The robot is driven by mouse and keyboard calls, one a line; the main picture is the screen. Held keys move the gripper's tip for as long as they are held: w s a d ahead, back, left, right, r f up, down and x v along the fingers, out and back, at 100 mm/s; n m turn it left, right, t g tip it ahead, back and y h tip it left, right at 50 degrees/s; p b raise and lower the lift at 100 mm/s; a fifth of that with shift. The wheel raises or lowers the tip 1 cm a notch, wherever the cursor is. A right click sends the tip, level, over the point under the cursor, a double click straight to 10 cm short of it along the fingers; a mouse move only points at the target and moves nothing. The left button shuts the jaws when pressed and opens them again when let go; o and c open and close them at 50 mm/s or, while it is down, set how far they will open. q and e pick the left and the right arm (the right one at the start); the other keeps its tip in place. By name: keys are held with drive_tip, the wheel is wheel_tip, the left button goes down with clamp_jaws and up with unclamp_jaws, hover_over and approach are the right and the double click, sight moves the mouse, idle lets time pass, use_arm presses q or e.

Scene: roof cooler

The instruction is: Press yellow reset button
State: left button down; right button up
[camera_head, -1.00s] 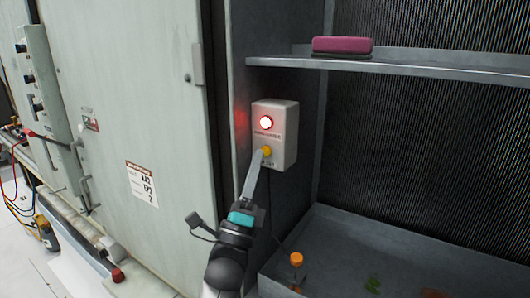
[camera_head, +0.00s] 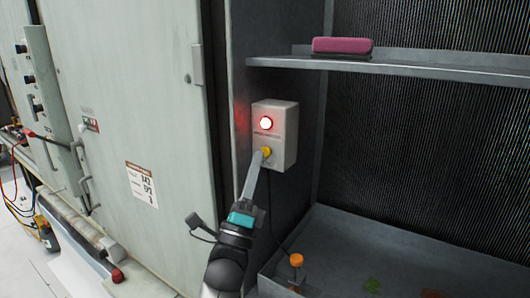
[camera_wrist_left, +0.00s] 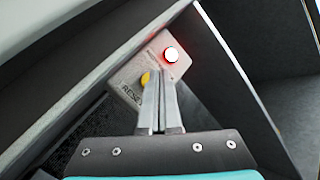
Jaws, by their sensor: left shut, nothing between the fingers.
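The yellow reset button (camera_head: 267,151) sits low on a light grey box (camera_head: 287,136) on the inner side wall of the cabinet. A red lamp (camera_head: 266,123) glows above it. My left gripper (camera_head: 258,156) is shut and empty, its fingertips at the button's lower left in the head view. In the left wrist view the closed fingertips (camera_wrist_left: 157,74) are just right of the yellow button (camera_wrist_left: 145,78), with the word RESET beside it. I cannot tell whether the tips touch the button. My right gripper is not in view.
A metal shelf (camera_head: 400,65) with a magenta block (camera_head: 342,45) juts out above right. A tray (camera_head: 400,250) lies below, with an orange-capped item (camera_head: 296,260) near its left edge. A pale cabinet door (camera_head: 130,100) stands left of the arm.

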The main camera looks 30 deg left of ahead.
use_arm(q)
drive_tip(key=shift+w, duration=0.15)
idle(0.6)
drive_tip(key=shift+w+b, duration=0.3)
drive_tip(key=shift+w, duration=0.4)
idle(0.6)
idle(0.4)
drive_tip(key=shift+s, duration=0.85)
drive_tip(key=s+p, duration=0.1)
drive_tip(key=s, duration=0.4)
drive_tip(key=shift+a, duration=0.2)
drive_tip(key=shift+f+y, duration=0.1)
drive_tip(key=shift+y, duration=0.2)
